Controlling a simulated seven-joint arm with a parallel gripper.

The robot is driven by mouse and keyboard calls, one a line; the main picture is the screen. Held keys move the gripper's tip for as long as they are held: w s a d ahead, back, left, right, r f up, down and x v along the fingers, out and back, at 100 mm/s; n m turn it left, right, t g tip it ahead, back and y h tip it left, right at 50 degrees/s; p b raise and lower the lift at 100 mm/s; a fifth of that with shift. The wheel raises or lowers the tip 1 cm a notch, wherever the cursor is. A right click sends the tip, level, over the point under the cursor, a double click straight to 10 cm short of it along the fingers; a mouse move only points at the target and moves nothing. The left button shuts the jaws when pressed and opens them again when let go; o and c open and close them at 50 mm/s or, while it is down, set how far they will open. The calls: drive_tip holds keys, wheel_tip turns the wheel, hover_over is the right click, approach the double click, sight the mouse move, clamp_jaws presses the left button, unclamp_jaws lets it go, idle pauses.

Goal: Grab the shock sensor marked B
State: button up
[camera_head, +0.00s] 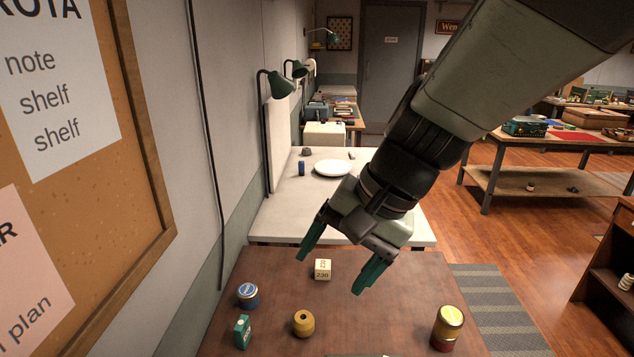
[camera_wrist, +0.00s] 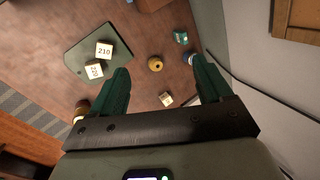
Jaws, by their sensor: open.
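No letter B can be read on anything in view. Cream cubes with printed numbers are the only marked blocks on the brown table; I cannot tell which thing is the shock sensor. One cube, reading 230 (camera_head: 322,269), stands alone near the table's far edge; it also shows in the wrist view (camera_wrist: 165,99). Two more, reading 210 (camera_wrist: 104,50) and 220 (camera_wrist: 94,69), sit on a green mat (camera_wrist: 83,48) in the wrist view. My gripper (camera_head: 331,273) is open and empty above the table, its green fingers (camera_wrist: 160,66) apart and pointing down.
On the brown table (camera_head: 270,270) are a blue-lidded jar (camera_head: 247,296), a small green box (camera_head: 242,332), a yellow round piece with a hole (camera_head: 303,323) and a gold-lidded jar (camera_head: 447,328). A white table (camera_head: 275,218) with a plate (camera_head: 332,168) stands behind. A wall is at left.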

sight(246, 328)
drive_tip(key=w+a+f+m+y, duration=0.2)
drive_tip(key=w+a+f+m, duration=0.2)
drive_tip(key=f, duration=0.6)
drive_tip(key=w+a+f+m+y, duration=0.3)
drive_tip(key=f+m, duration=0.4)
drive_tip(key=f, duration=0.3)
drive_tip(key=w+a+f+m+t+y, duration=0.1)
drive_tip(key=w+a+f+m+y, duration=0.2)
drive_tip(key=f, duration=0.7)
drive_tip(key=shift+w+a+f+m, duration=0.2)
drive_tip(key=shift+w+a+m, duration=0.4)
drive_tip(key=shift+a+m, duration=0.1)
drive_tip(key=shift+w+a+f+m, duration=0.15)
drive_tip(key=shift+w+a+m, duration=0.45)
drive_tip(key=shift+a, duration=0.1)
drive_tip(key=shift+t, duration=0.3)
drive_tip(key=x, duration=0.4)
drive_tip(key=shift+a+f, duration=0.25)
drive_tip(key=shift+x, duration=3.15)
drive_tip(key=shift+r, duration=0.15)
drive_tip(key=shift+c, duration=0.2)
drive_tip(key=c, duration=1)
drive_tip(key=shift+c, duration=0.2)
